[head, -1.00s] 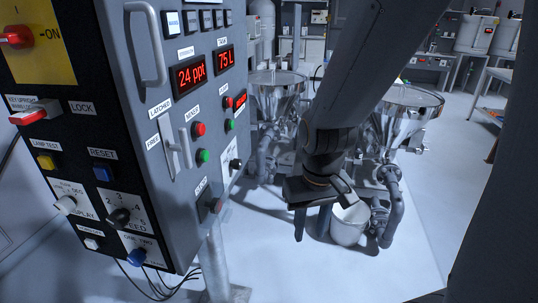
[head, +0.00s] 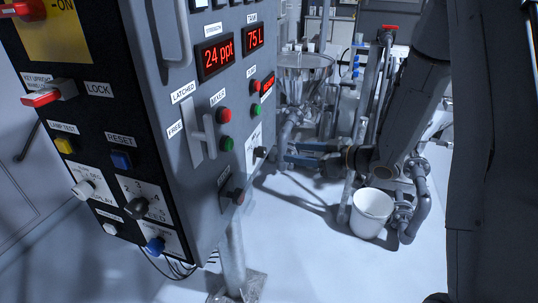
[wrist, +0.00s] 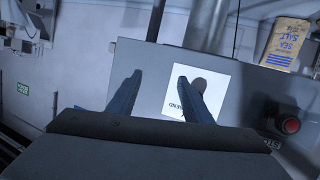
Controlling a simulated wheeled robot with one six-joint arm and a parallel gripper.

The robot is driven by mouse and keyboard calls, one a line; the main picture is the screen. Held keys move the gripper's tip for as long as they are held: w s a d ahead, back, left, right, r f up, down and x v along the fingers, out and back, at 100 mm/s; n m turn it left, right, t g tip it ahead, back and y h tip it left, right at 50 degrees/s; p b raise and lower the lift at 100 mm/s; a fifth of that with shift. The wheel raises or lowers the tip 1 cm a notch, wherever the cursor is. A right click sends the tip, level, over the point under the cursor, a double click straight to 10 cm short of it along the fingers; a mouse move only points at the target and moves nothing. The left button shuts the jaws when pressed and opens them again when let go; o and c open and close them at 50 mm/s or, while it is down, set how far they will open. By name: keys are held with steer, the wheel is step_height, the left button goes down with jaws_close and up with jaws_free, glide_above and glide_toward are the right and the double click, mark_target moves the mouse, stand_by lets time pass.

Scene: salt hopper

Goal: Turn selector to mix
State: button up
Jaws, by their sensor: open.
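A dark round knob (head: 260,152) on a white plate (head: 253,148) is on the right-hand face of the grey control cabinet (head: 215,120); its pointer setting is too small to read. In the wrist view the knob (wrist: 199,84) shows beside the right fingertip, partly hidden by it, on the white plate (wrist: 176,98). My gripper (head: 285,153) faces this plate from the right in the head view. In the wrist view its two blue fingers (wrist: 160,77) are spread and empty, with the knob to the right of the gap between them.
A red button (wrist: 291,125) sits right of the plate in the wrist view. A sea salt bag (wrist: 288,45) is beyond. The cabinet's handle and lever (head: 202,135) stick out. A white bucket (head: 371,212) stands on the floor below my arm; open floor lies in front.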

mark_target(265, 153)
steer(key=s+a+r+n+g+y, duration=0.2)
steer(key=s+g+y, duration=0.1)
steer(key=s+y, duration=0.2)
steer(key=p+x, duration=0.2)
steer(key=x, duration=0.5)
steer(key=shift+s+a+f, duration=0.1)
steer(key=shift+a, duration=0.2)
steer(key=c, duration=1.1)
steer(key=shift+o, duration=0.2)
